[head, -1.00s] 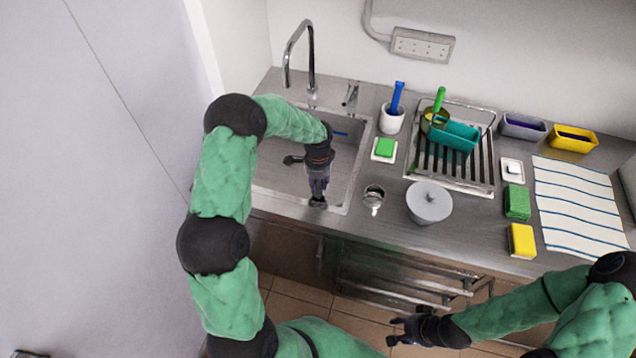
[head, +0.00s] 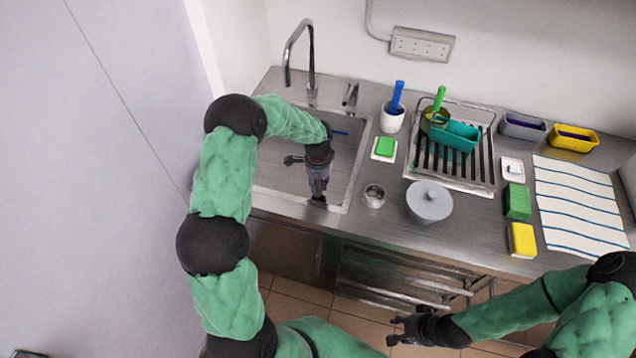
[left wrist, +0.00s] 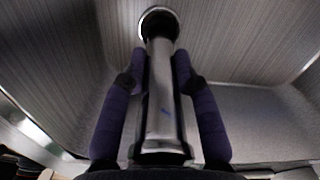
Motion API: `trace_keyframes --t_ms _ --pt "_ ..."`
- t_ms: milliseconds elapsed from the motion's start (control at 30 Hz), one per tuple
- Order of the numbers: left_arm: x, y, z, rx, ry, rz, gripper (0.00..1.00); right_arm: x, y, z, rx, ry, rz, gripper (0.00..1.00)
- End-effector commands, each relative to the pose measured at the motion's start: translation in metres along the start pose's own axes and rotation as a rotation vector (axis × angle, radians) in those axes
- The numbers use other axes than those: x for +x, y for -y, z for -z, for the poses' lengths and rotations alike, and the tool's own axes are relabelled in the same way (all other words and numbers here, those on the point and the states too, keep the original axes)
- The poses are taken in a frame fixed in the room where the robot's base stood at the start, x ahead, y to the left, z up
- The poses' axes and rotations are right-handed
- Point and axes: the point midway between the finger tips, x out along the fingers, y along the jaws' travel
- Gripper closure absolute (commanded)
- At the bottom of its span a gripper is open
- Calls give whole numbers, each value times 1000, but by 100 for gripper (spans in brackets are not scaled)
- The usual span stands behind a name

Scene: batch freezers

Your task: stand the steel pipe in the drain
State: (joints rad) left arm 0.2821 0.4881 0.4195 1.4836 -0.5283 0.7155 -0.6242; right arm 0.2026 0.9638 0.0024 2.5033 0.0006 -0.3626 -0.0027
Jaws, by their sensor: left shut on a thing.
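The steel pipe (left wrist: 165,110) is a shiny cylinder seen lengthwise in the left wrist view. My left gripper (left wrist: 160,68) is shut on it, with a dark finger along each side. The pipe's far end overlaps the round drain (left wrist: 146,16) in the sink floor; I cannot tell whether it is inside the drain or just above it. In the head view my left gripper (head: 318,199) is low over the front of the sink (head: 275,180), and pipe and drain are not clearly seen there. My right gripper (head: 393,331) is open and empty, in front of the counter.
A small steel cup (head: 374,196) and a lidded grey pot (head: 429,203) stand right of the sink. A tall faucet (head: 311,65) rises behind it. A dish rack (head: 465,185), sponges (head: 517,202) and a striped towel (head: 575,205) lie further right.

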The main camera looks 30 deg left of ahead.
Motion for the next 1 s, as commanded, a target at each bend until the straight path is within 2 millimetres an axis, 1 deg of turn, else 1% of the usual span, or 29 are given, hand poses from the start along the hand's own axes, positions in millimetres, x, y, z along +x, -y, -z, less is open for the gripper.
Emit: trace_keyframes --t_ms 467,500,533,867,1000 --pt "8 0 0 0 0 1 96 6 -2 0 0 0 0 60" --pt "9 0 0 0 0 1 67 6 -2 0 0 0 0 60" --pt "8 0 0 0 0 1 60 5 -2 0 0 0 0 60" --pt "8 0 0 0 0 0 60 5 -2 0 0 0 0 60" --pt "3 0 0 0 0 0 60 2 0 0 0 0 0 60"
